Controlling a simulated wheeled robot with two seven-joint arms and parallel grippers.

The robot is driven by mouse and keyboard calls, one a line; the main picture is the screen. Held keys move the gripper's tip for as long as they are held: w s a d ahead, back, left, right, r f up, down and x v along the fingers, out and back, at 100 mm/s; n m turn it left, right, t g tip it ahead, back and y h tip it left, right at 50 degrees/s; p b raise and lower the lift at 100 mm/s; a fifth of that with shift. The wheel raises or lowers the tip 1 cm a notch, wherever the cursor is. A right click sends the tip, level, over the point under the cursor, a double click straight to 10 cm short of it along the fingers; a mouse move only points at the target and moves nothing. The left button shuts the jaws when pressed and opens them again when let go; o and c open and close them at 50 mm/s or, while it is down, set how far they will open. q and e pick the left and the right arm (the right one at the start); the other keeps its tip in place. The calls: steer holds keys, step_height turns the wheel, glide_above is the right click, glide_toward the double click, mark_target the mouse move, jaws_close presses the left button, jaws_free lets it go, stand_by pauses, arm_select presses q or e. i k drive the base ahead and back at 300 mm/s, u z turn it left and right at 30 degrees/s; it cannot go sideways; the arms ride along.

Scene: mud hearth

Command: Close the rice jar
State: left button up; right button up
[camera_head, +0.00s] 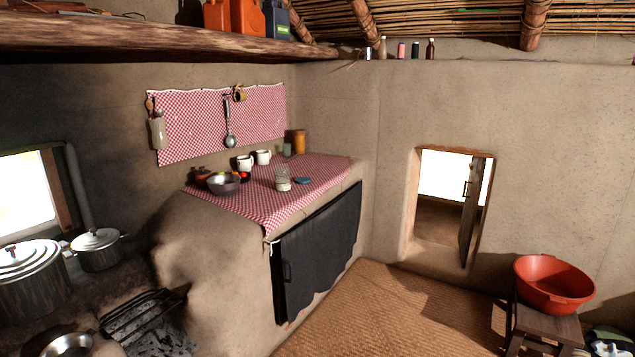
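A clear glass jar (283,184) with white contents at its bottom stands upright on the red-and-white checked cloth of the mud counter. It looks like the rice jar, and I see no lid on its top. A small flat blue thing (303,181) lies on the cloth just right of the jar. It may be the lid, but it is too small to tell. Neither of my grippers is in view.
A metal bowl (224,184) stands left of the jar, with two white mugs (245,163) behind. An orange canister (299,141) stands at the back corner. Lidded pots (97,250) are on the hearth at left. A red basin (553,284) rests on a stool at right. The woven floor mat (390,315) before the counter is clear.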

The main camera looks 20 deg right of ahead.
mark_target(283, 181)
steer(key=z, duration=1.35)
steer(key=i, duration=5)
steer(key=u, duration=3.5)
